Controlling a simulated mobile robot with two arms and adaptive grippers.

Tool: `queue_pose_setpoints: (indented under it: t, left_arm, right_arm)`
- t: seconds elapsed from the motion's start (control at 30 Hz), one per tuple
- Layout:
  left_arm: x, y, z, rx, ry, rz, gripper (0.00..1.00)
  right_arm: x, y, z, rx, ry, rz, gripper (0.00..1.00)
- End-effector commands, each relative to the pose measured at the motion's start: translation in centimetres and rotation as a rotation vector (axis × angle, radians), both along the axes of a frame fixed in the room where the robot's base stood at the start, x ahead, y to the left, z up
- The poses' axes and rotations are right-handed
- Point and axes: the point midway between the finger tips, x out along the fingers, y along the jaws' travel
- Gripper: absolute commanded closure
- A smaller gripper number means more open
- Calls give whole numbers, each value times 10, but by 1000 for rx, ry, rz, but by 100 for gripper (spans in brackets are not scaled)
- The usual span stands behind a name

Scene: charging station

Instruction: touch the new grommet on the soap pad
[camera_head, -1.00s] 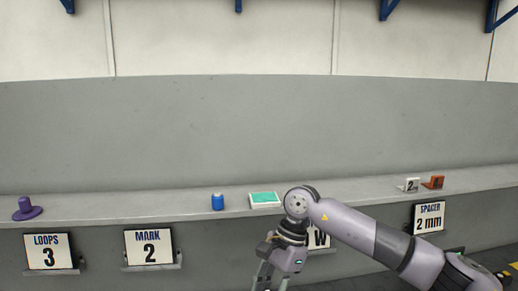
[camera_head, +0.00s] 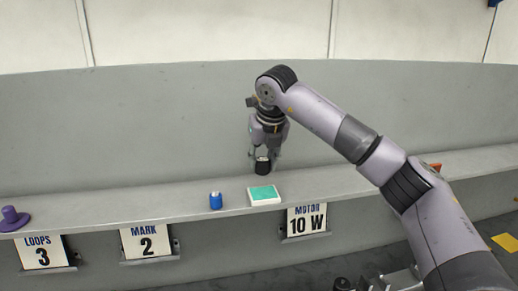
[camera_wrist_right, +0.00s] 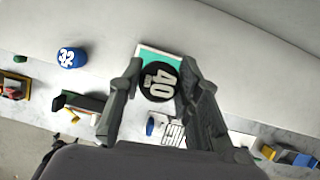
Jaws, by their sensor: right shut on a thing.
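The black round grommet (camera_head: 262,166) is in my right gripper (camera_head: 263,158). In the right wrist view its face reads "40" (camera_wrist_right: 159,81) and sits between the two fingers (camera_wrist_right: 158,90). The fingers are shut on its sides. The soap pad (camera_head: 264,194) is a teal pad in a white tray on the grey ledge. In the head view the grommet is above the pad, with a gap showing between them. In the wrist view the grommet covers part of the pad (camera_wrist_right: 148,56). My left gripper is not in view.
A blue cylinder (camera_head: 215,200) marked "32" in the wrist view (camera_wrist_right: 70,57) stands left of the pad. A purple flanged piece (camera_head: 10,218) is at the far left. Signs "MARK 2" (camera_head: 145,242) and "MOTOR 10 W" (camera_head: 307,219) hang below the ledge (camera_head: 120,212).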

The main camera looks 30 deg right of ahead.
Motion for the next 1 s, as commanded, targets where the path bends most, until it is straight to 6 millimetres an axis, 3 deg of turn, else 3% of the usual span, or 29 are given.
queue_pose_setpoints:
  t: [0.17,0.47,0.73,1.0]
  left_arm:
    - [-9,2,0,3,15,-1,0]
    - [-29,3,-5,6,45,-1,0]
    - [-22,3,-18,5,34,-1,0]
    - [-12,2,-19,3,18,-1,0]
  right_arm:
    - [2,-2,2,0,2,-41,91]
    - [1,-3,-23,-1,3,-38,91]
    - [1,-2,-52,-1,2,-37,91]
    - [1,-2,-56,0,1,-37,91]
